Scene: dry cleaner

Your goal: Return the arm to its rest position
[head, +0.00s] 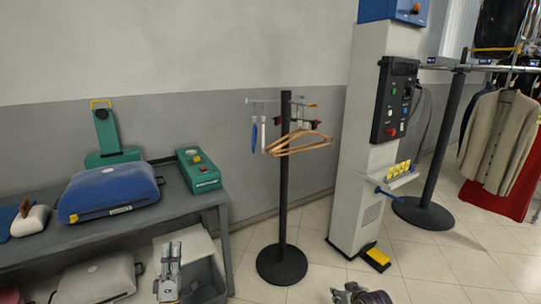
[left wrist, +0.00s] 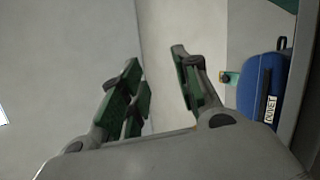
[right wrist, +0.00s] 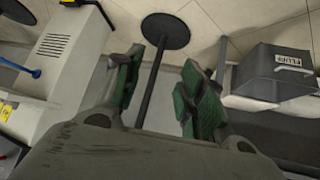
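My left gripper (head: 169,262) is low in the head view, in front of the table's lower right part. In the left wrist view its two green-padded fingers (left wrist: 155,78) stand apart with nothing between them. My right gripper (head: 357,294) shows at the bottom edge of the head view, over the tiled floor, partly cut off. In the right wrist view its green-padded fingers (right wrist: 162,75) are spread and hold nothing. The dark pole of the stand shows between and beyond them. Most of both arms is out of view.
A grey table (head: 215,196) at left bears a blue case (head: 108,190) and a green device (head: 200,170). A grey bin (head: 208,278) is beside my left gripper. A hanger stand (head: 284,200) and a white column (head: 362,140) stand behind. Floor at lower right is clear.

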